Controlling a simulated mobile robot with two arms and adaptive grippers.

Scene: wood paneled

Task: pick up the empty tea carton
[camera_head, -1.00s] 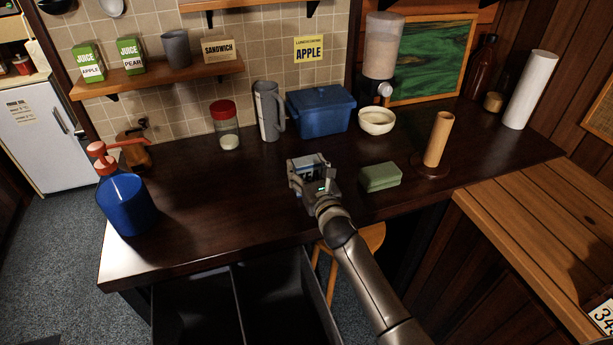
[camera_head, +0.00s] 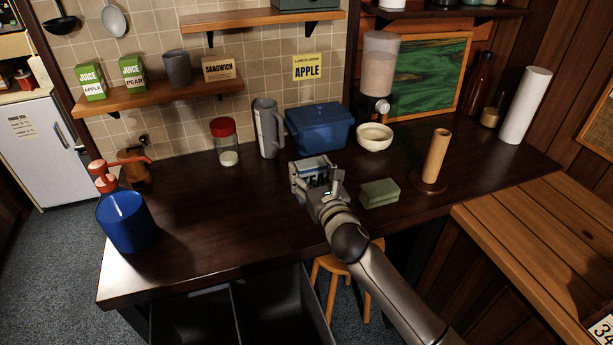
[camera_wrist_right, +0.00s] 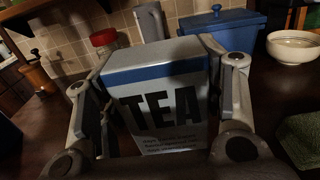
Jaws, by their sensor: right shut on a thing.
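The tea carton (camera_wrist_right: 160,95) is a grey-white box with a blue band and dark TEA lettering. It stands between the two fingers in the right wrist view, its printed face toward the camera. My right gripper (camera_head: 314,172) is shut on the carton, over the middle of the dark counter. The gripper hides the carton's lower part, so I cannot tell whether it touches the counter. My left gripper is not in view.
The dark counter (camera_head: 215,225) is clear left of the gripper. Behind stand a red-lidded jar (camera_head: 225,145), a grey pitcher (camera_head: 268,130), a blue box (camera_head: 320,130) and a white bowl (camera_head: 375,138). A green sponge (camera_head: 379,193) and a wooden roll holder (camera_head: 436,155) are to the right.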

